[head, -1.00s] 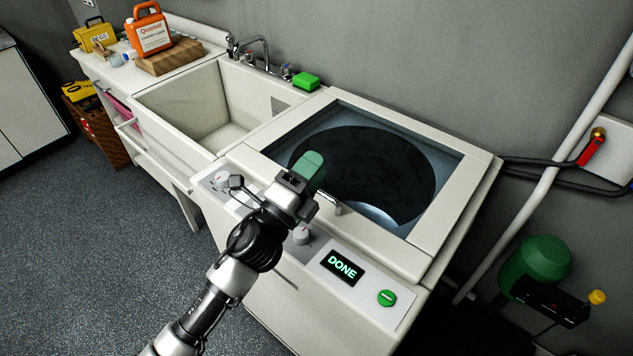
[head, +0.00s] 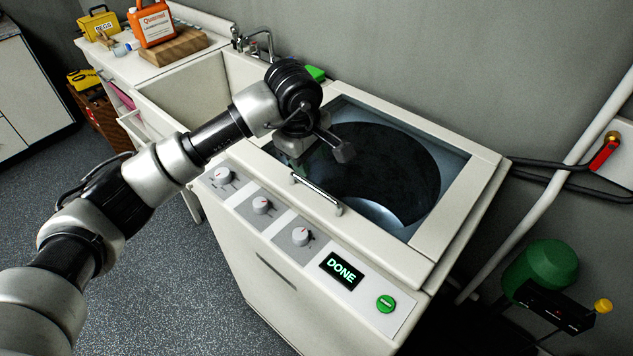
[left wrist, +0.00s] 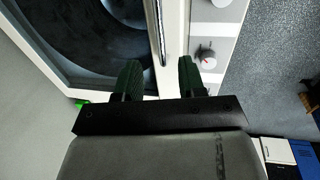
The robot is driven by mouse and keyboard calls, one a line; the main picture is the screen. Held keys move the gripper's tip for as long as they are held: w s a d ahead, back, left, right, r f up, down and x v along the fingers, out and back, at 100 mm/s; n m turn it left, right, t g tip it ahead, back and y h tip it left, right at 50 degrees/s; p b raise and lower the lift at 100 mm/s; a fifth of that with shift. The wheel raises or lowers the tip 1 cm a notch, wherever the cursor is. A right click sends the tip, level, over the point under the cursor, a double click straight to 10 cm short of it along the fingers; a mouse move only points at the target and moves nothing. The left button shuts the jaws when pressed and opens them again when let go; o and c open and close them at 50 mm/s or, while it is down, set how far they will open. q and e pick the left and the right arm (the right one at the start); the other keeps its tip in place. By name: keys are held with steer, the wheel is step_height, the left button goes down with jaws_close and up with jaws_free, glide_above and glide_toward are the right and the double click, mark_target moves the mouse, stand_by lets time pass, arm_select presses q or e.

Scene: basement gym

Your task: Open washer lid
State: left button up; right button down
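The white washer (head: 255,275) stands in the middle of the head view. Its lid (head: 455,215) lies flat and shut, with a dark round drum showing through the glass. A metal bar handle (head: 316,194) runs along the lid's front edge; it also shows in the left wrist view (left wrist: 161,30). My left gripper (head: 305,143) is over the left part of the lid, behind the handle. In the left wrist view its green fingers (left wrist: 159,75) are apart, with the bar lined up between them; contact cannot be told. The fingertips are hidden in the head view. My right gripper is out of view.
The front panel has several knobs (head: 300,236), a "DONE" display (head: 342,270) and a green button (head: 386,303). A sink (head: 165,95) adjoins on the left. A pipe (head: 545,205) and hoses run on the right. Floor is open in front.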

mark_target(317, 189)
arm_select(q)
steer(key=f, duration=0.2)
steer(key=f+p, duration=0.1)
steer(key=f, duration=0.2)
steer(key=w+d+f+p, duration=0.1)
steer(key=f, duration=0.2)
steer(key=shift+w+f, duration=0.1)
steer(key=shift+f, duration=0.1)
steer(key=shift+w+d+f, duration=0.1)
steer(key=shift+f, duration=0.45)
jaws_close()
